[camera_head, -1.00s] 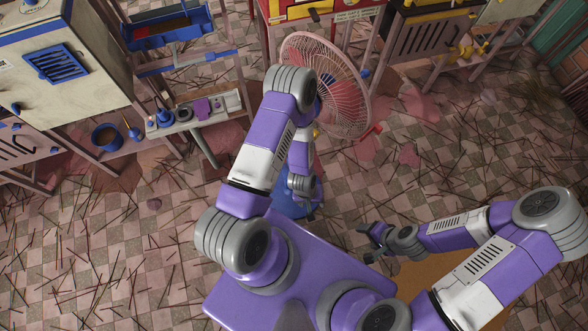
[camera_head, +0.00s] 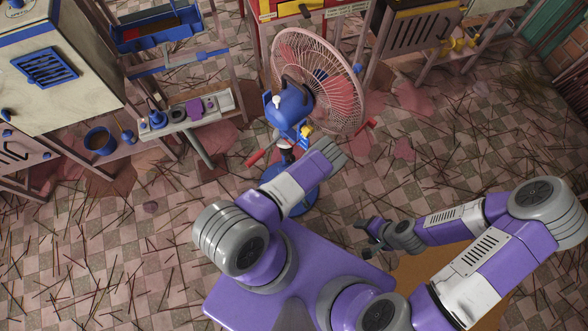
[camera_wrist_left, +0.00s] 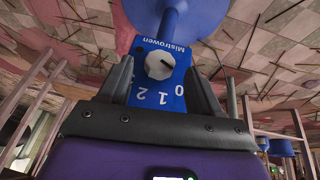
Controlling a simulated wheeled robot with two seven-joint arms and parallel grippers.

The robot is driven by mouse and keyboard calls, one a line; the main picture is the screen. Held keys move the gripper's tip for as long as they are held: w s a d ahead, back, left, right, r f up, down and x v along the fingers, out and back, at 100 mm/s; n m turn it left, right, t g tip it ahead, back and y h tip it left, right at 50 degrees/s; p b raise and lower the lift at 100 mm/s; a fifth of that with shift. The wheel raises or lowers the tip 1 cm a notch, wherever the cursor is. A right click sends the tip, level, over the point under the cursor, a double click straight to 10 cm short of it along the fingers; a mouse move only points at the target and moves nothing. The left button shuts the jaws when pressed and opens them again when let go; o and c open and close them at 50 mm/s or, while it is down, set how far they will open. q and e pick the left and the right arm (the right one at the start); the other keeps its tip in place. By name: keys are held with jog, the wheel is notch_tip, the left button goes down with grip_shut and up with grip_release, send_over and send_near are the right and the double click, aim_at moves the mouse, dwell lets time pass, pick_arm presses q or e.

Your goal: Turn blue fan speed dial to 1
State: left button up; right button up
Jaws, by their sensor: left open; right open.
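The blue fan (camera_head: 292,106) has a pink cage and stands on a blue round base (camera_head: 296,193) in the head view. In the left wrist view its blue panel (camera_wrist_left: 146,88) faces the camera, printed with 0, 1 and 2. A pale round dial (camera_wrist_left: 159,65) sits above these numbers; I cannot tell its exact setting. My left gripper (camera_wrist_left: 160,69) is open, with its dark fingers on either side of the panel; contact is unclear. In the head view the left gripper is hidden. My right gripper (camera_head: 364,238) is open and empty, away from the fan.
A shelf with blue pots and small items (camera_head: 190,112) stands left of the fan. Red and dark cabinets (camera_head: 415,35) line the back. Thin sticks litter the checkered floor (camera_head: 130,240), which is otherwise open around the fan.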

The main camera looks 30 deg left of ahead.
pick_arm(q)
jog(key=shift+b+x, duration=0.3)
jog(key=shift+x, duration=0.75)
jog(key=c, duration=1)
jog(key=shift+w+d+f+m+g+y+b, duration=0.2)
jog(key=shift+g+y+b, duration=0.65)
jog(key=shift+b, duration=0.6)
jog(key=shift+w+d+r+m+g+y+b, duration=0.15)
jog(key=shift+m+g+y+b, duration=0.2)
jog(key=shift+g+y+b, duration=0.8)
jog(key=shift+w+d+f+m+g+y+b, duration=0.2)
jog(key=shift+g+y+b, duration=0.3)
jog(key=shift+b, duration=1.2)
jog(key=shift+c, duration=0.2)
jog(key=shift+a+g, duration=0.1)
jog(key=shift+g, duration=0.2)
